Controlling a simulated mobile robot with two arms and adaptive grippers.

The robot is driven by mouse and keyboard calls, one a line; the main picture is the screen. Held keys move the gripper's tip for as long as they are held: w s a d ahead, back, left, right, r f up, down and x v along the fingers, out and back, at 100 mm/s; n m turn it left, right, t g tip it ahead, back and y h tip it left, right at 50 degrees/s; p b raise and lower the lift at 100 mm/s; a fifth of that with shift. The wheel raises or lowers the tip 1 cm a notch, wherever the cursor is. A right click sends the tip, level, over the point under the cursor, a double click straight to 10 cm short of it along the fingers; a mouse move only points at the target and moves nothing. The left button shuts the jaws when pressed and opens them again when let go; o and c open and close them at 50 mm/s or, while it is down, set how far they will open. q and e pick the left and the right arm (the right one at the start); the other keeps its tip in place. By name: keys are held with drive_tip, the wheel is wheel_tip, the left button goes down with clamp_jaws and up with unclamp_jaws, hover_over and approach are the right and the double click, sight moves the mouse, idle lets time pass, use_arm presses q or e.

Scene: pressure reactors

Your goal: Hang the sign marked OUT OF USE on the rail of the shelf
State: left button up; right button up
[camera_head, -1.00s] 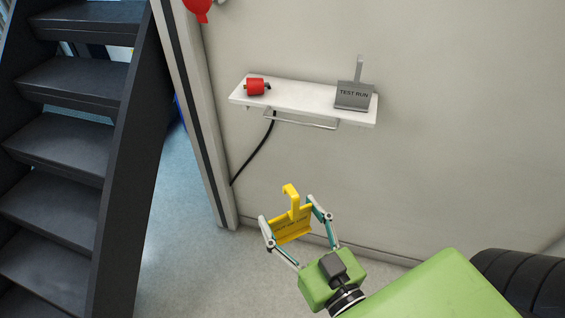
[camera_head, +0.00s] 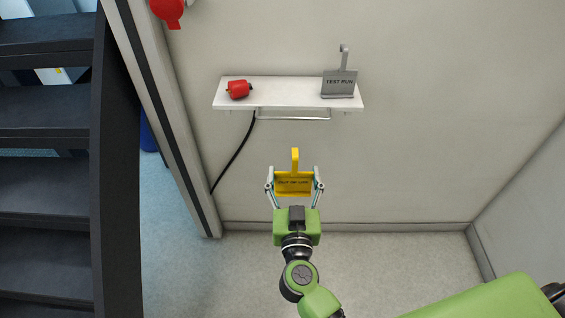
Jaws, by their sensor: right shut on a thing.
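The yellow sign (camera_head: 294,182) has a hook on top and dark lettering too small to read surely. My right gripper (camera_head: 294,187) is shut on it by its two side edges and holds it upright, hook up. The white shelf (camera_head: 285,97) is on the wall above and beyond the gripper. Its thin metal rail (camera_head: 293,118) runs under the shelf's front edge. In the picture the sign's hook is below the rail and apart from it. My left gripper is not in view.
A grey TEST RUN sign (camera_head: 339,86) stands at the shelf's right end. A red object (camera_head: 238,89) lies at its left end. A black cable (camera_head: 235,158) hangs below. Dark stairs (camera_head: 45,180) stand at the left. The wall around the rail is clear.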

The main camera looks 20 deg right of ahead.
sight(284, 175)
drive_tip(key=w, duration=0.1)
drive_tip(key=w+a, duration=0.1)
drive_tip(key=w, duration=0.1)
drive_tip(key=shift+a+r, duration=0.3)
drive_tip(key=shift+r, duration=0.05)
drive_tip(key=shift+w+a+h, duration=0.25)
drive_tip(key=shift+w+h, duration=0.05)
drive_tip(key=shift+w, duration=0.1)
use_arm(q)
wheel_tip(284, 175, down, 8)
drive_tip(key=b, duration=0.7)
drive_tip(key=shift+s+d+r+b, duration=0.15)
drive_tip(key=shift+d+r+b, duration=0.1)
drive_tip(key=shift+b, duration=0.1)
use_arm(e)
drive_tip(key=f+x, duration=0.2)
drive_tip(key=x, duration=1)
drive_tip(key=shift+w, duration=0.35)
drive_tip(key=shift+d+f, duration=0.15)
